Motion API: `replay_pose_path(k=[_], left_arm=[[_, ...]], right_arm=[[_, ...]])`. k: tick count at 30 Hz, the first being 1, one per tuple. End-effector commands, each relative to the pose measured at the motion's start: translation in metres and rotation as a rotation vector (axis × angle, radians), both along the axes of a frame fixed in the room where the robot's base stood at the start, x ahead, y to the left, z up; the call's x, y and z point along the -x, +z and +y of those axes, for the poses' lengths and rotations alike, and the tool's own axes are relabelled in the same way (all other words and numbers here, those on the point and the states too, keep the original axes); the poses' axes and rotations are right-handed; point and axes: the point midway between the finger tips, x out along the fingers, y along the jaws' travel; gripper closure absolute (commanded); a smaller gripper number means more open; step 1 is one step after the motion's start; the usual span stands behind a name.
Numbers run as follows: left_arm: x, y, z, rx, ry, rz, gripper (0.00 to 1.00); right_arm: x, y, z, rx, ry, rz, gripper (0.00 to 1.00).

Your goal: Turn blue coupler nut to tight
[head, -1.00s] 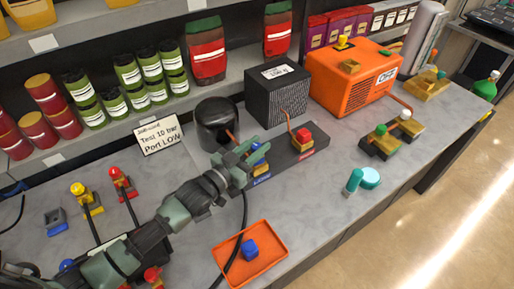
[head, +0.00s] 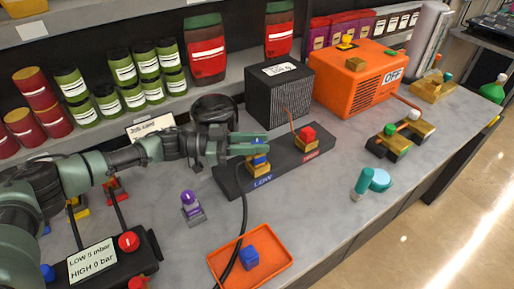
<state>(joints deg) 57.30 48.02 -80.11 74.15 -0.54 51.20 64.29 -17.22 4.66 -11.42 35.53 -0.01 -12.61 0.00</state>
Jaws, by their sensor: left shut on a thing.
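The blue coupler nut (head: 260,160) sits on a brass fitting at the LOW port of the dark port block (head: 232,183). A black hose runs down from that port. My left gripper (head: 261,144) reaches in level from the left and is shut on the blue coupler nut, its fingers covering the nut's upper part. How far the nut is turned cannot be told. The red nut (head: 307,134) stands on the other port of the block, apart from the gripper. My right gripper is not in view.
An orange tray (head: 284,263) with a blue cap (head: 249,257) lies in front. A purple-topped fitting (head: 189,203) stands to its left. A gauge box (head: 125,262) reads LOW 5 mbar, HIGH 0 bar. The orange machine (head: 345,90) shows OFF. The right part of the bench has free room.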

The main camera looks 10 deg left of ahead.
Motion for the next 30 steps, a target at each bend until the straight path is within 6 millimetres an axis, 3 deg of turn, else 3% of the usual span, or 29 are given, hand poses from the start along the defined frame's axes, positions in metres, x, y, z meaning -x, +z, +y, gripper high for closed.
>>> replay_pose_path(k=[6, 23, 24, 25, 30], left_arm=[[-0.0005, -0.0010, -0.0007, 0.001, -0.073, -0.001, 1.00], [0.0000, 0.0013, -0.0013, 0.004, -0.099, -0.003, 1.00], [0.0000, 0.0013, -0.0013, 0.004, -0.099, -0.003, 0.62], [0.0000, 0.0013, -0.0013, 0.004, -0.099, -0.003, 0.54], [0.0001, 0.0010, -0.0013, 0.003, -0.099, -0.002, 0.51]], right_arm=[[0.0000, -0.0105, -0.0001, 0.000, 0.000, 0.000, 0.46], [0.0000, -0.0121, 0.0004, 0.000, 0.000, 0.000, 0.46], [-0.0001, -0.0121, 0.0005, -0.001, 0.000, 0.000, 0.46], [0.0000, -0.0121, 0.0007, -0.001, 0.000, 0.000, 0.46], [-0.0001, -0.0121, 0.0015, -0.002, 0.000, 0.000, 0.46]])
